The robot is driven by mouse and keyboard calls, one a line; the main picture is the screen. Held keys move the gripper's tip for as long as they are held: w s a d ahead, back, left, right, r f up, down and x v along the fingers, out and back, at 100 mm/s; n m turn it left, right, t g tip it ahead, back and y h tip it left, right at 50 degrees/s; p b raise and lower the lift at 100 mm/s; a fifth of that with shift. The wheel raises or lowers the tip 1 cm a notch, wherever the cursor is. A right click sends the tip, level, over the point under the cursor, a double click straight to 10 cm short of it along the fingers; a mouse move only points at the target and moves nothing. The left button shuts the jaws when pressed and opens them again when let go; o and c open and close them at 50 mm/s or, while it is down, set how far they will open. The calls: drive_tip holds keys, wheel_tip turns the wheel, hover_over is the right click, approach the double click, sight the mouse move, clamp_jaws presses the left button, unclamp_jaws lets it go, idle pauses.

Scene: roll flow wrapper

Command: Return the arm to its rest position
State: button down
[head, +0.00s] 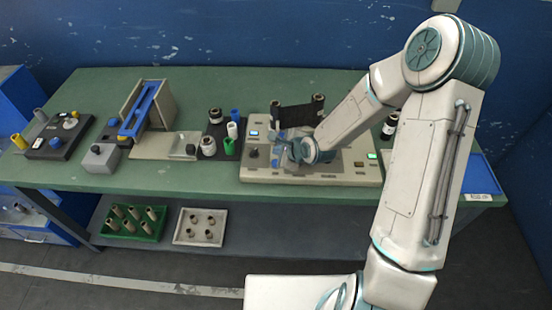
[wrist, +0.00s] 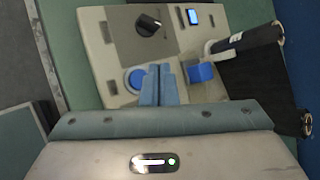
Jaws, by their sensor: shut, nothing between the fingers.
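My arm (head: 420,150) reaches from the right side of the head view over the green table. My gripper (head: 280,152) is over the left part of a beige control panel machine (head: 335,178). In the wrist view my gripper (wrist: 158,72) has its two blue-grey fingers together, with nothing between them. The fingertips lie beside a round blue button (wrist: 134,80) on the panel. I cannot tell whether they touch it. A blue block (wrist: 201,73) is just right of the fingers. A black knob (wrist: 148,25) and a small lit screen (wrist: 191,17) are farther up the panel.
A black film (head: 295,118) stretches between rolls at the back of the machine. Several rolls (head: 208,145) stand left of it. A grey and blue device (head: 145,108) is farther left. Green (head: 108,232) and white (head: 180,240) trays sit on the lower shelf. A blue wall is behind.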

wheel_tip(320, 180, up, 2)
drive_tip(key=shift+r+p, duration=0.25)
drive_tip(key=shift+p, duration=0.55)
drive_tip(key=shift+f, duration=0.1)
